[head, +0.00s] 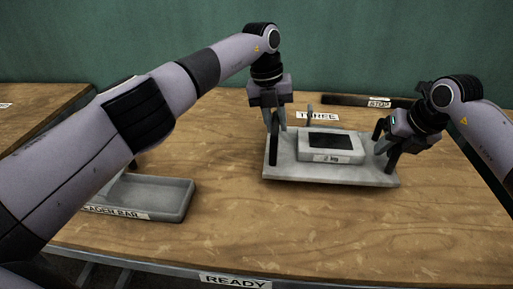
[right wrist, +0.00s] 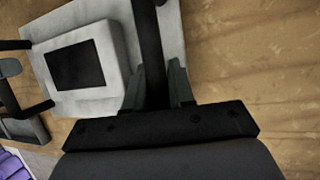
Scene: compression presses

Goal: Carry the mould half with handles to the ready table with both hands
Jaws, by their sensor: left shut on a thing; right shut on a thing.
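The mould half (head: 300,172) is a pale grey plate with a raised block and a dark rectangular recess. It is at the table marked READY (head: 440,225), right of centre in the head view; I cannot tell whether it touches the wood. My left gripper (head: 274,130) is shut on its dark left handle (head: 273,153). My right gripper (head: 386,146) is shut at its right end. In the right wrist view the mould half (right wrist: 108,100) lies beside the dark right handle (right wrist: 150,45), which runs between the fingers (right wrist: 157,88).
A grey tray (head: 183,203) with a partly hidden label ending "EADER BAR" stands at the left, partly behind my left arm. A THREE label (head: 317,116) and a dark bar marked STOP (head: 345,100) are behind the mould half. The wood in front and at right is clear.

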